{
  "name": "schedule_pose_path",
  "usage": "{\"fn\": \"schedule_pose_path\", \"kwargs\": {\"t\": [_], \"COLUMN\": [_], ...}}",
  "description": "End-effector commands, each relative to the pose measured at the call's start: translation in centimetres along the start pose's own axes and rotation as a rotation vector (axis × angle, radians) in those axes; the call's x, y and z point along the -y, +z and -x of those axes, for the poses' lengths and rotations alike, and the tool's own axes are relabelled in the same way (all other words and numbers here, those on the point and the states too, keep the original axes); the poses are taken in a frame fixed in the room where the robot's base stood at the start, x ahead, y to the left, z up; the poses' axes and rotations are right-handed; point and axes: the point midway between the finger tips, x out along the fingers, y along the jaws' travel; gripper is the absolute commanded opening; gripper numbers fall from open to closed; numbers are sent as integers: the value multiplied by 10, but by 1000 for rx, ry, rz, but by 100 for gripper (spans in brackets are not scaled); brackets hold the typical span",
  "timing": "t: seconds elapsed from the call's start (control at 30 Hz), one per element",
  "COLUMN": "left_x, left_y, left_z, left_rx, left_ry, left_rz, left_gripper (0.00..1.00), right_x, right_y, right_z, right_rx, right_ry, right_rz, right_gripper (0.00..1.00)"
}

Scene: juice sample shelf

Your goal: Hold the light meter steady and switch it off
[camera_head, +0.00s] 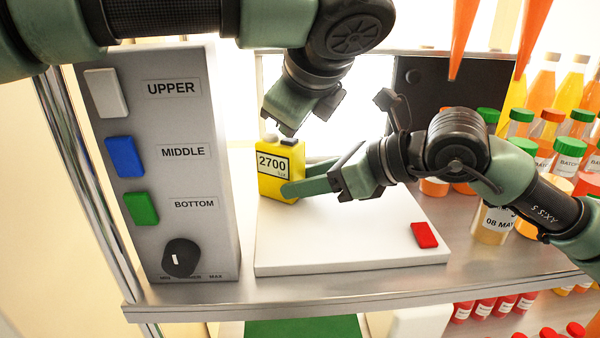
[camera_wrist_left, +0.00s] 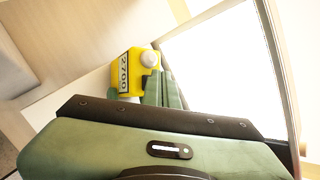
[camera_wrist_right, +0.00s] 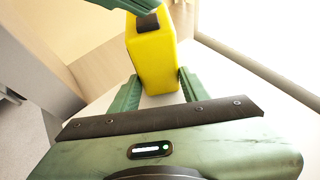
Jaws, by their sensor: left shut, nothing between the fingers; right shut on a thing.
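The yellow light meter (camera_head: 283,186) stands upright on the white board, its display reading 2700. A pale dome and a dark button (camera_head: 288,141) are on its top. My right gripper (camera_head: 306,187) is shut on the meter's body from the right; its fingers lie on both sides in the right wrist view (camera_wrist_right: 158,88). My left gripper (camera_head: 288,131) is shut and empty, fingertips pointing down just above the button. In the left wrist view its fingers (camera_wrist_left: 163,90) reach toward the meter (camera_wrist_left: 133,65). I cannot tell whether the fingertips touch the button.
A grey control panel (camera_head: 205,235) with three coloured switches and a knob stands at the left. A red block (camera_head: 424,235) lies on the white board (camera_head: 340,240). Capped juice bottles (camera_head: 492,222) crowd the right. A bright panel stands behind the meter. The board's front is clear.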

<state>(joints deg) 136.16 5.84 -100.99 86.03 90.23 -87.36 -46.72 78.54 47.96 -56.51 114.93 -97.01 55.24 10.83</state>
Motion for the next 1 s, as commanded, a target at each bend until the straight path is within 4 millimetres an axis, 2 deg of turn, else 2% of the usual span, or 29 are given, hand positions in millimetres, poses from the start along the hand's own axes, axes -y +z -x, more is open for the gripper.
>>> {"fn": "schedule_pose_path", "kwargs": {"t": [0.27,1.0], "left_x": [0,11], "left_y": [0,11], "left_z": [0,15], "left_rx": [0,-1], "left_ry": [1,-1], "left_rz": [0,2], "left_gripper": [0,0], "right_x": [0,0], "right_y": [0,0], "right_z": [0,0], "right_rx": [0,0], "right_ry": [0,0], "right_rz": [0,0], "right_gripper": [23,23]}}
